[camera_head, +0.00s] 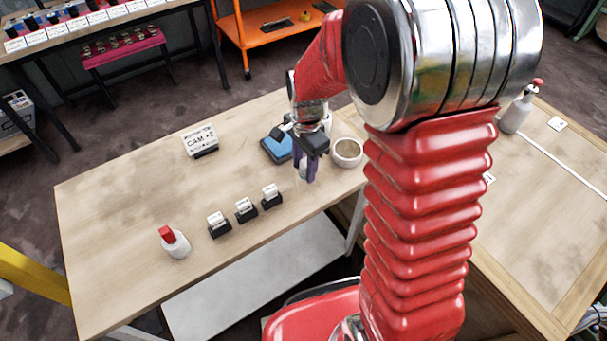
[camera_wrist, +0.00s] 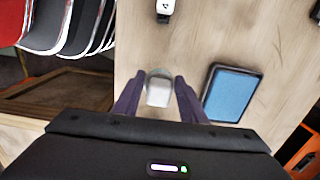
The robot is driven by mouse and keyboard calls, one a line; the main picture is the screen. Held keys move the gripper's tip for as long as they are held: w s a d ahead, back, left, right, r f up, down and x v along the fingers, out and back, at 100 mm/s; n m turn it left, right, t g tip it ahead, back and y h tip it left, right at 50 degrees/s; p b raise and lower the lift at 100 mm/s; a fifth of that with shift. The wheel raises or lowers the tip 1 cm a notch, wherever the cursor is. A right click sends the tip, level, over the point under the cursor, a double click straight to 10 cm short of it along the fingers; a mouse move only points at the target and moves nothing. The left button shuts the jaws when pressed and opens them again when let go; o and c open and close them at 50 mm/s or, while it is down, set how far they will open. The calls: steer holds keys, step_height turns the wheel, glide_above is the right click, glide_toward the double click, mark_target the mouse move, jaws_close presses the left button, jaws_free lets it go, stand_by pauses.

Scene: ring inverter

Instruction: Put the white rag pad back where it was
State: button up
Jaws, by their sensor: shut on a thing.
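My gripper (camera_head: 306,168) is over the wooden table (camera_head: 120,215), between the blue pad in a dark tray (camera_head: 277,148) and the round bowl (camera_head: 347,152). It is shut on a small whitish pad, which shows between the purple fingers in the wrist view (camera_wrist: 158,94). The pad looks blurred there, so its texture and exact tilt cannot be told. In the head view the fingers hide most of it. The blue pad lies to the right of my gripper in the wrist view (camera_wrist: 233,95).
Several small black holders with white tops, one of them the nearest (camera_head: 272,196), stand in a row near the front edge. A red-capped white bottle (camera_head: 174,242) stands left of them. A "CAM +3" sign (camera_head: 201,141) stands behind. The table's middle left is clear.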

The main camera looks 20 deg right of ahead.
mark_target(304, 175)
steer(key=shift+s+f, duration=0.1)
steer(key=shift+f, duration=1.75)
steer(key=o, duration=1.4)
steer(key=shift+r, duration=0.1)
step_height(304, 175, up, 11)
steer(key=shift+d+r, duration=0.1)
steer(key=shift+d, duration=0.05)
steer(key=shift+r, duration=0.35)
